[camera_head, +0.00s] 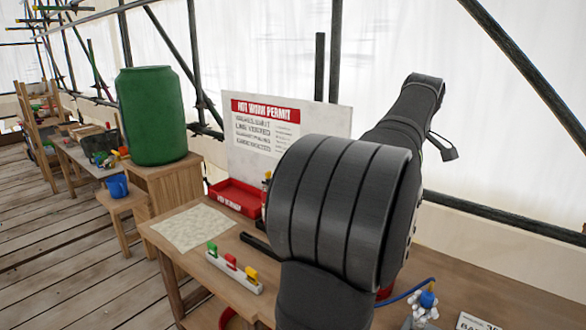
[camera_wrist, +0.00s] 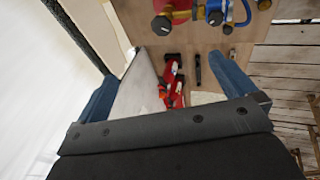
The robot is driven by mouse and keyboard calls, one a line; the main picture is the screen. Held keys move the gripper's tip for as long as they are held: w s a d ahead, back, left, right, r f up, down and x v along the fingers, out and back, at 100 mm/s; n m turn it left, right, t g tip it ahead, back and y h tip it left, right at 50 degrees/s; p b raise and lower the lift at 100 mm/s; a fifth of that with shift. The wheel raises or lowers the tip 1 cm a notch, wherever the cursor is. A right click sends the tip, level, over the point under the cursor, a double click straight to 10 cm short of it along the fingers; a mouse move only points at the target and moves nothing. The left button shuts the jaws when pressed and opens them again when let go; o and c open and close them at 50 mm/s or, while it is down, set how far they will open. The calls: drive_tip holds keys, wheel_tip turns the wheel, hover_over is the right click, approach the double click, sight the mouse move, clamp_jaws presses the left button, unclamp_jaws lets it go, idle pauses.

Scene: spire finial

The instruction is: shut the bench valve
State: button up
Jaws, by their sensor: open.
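My gripper (camera_wrist: 170,72) is open in the wrist view, with its two blue fingers wide apart and nothing between them in contact. Beyond the fingers, at the top edge of the wrist view, are a red fitting with a black knob (camera_wrist: 161,25) and brass and blue fittings (camera_wrist: 214,14) with black ends and a blue hose. I cannot tell which of these is the bench valve or how it is turned. In the head view a blue-topped fitting (camera_head: 428,299) with a blue hose stands at the bench's front right. My arm hides the gripper and much of the bench there.
A red tray (camera_head: 236,197) and a hot work permit board (camera_head: 270,112) stand at the back of the bench. A white holder with coloured clips (camera_head: 234,270) and a pale sheet (camera_head: 194,229) lie at its left. A green drum (camera_head: 151,115) stands beyond.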

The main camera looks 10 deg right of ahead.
drive_tip(key=shift+f, duration=0.15)
drive_tip(key=c, duration=0.8)
wheel_tip(320, 180, down, 14)
drive_tip(key=s+d+m+t+y, duration=0.15)
drive_tip(key=m+y, duration=0.65)
drive_tip(key=m, duration=0.9)
drive_tip(key=s+d+f+m+t+y, duration=0.1)
drive_tip(key=s+d+f+m+t, duration=0.25)
drive_tip(key=m, duration=0.75)
drive_tip(key=d+f+m+t+y, duration=0.2)
drive_tip(key=d+m+t, duration=0.35)
drive_tip(key=m, duration=0.55)
drive_tip(key=x, duration=1.7)
drive_tip(key=shift+w+a, duration=0.1)
drive_tip(key=shift+a, duration=0.1)
drive_tip(key=shift+c, duration=0.2)
drive_tip(key=c, duration=0.9)
drive_tip(key=shift+t+h, duration=0.35)
drive_tip(key=shift+h, duration=0.05)
drive_tip(key=shift+c, duration=0.2)
